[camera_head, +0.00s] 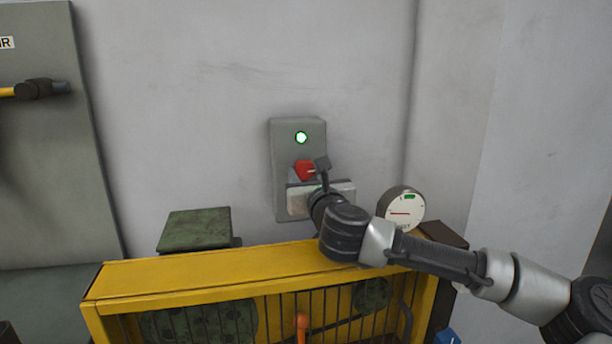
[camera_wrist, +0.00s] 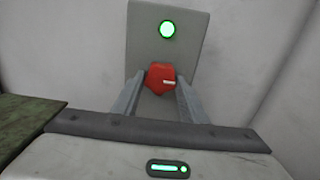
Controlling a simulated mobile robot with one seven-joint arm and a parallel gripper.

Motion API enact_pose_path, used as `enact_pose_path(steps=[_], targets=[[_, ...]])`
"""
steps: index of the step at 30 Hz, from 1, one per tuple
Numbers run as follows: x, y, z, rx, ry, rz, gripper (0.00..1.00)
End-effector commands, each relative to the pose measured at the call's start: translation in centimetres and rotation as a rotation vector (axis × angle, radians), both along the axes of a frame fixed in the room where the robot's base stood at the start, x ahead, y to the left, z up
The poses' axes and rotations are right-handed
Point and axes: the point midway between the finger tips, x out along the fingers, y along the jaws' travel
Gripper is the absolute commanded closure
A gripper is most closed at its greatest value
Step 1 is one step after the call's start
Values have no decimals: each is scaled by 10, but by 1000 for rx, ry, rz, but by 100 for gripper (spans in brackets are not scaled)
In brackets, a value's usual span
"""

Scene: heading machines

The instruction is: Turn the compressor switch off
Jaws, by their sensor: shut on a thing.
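The compressor switch is a red knob (camera_head: 304,169) on a grey wall box (camera_head: 284,133) in the middle of the head view. A green lamp (camera_head: 301,137) glows on the box above the knob. My gripper (camera_wrist: 160,88) is shut on the knob, one finger on each side. In the head view my gripper (camera_head: 308,172) reaches the box from the lower right and hides its lower part.
A yellow guard frame (camera_head: 200,272) with bars stands below the switch box. A round gauge (camera_head: 405,208) is just right of my wrist. A dark green block (camera_head: 195,228) is at the left. A hammer (camera_head: 36,89) hangs on a panel at the far left.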

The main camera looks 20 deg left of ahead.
Motion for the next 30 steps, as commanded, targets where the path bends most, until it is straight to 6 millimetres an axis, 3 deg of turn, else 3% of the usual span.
enact_pose_path(steps=[11,30], targets=[[0,-1,3,-109,-68,-3,84],[1,-3,4,-607,-374,-2,84]])
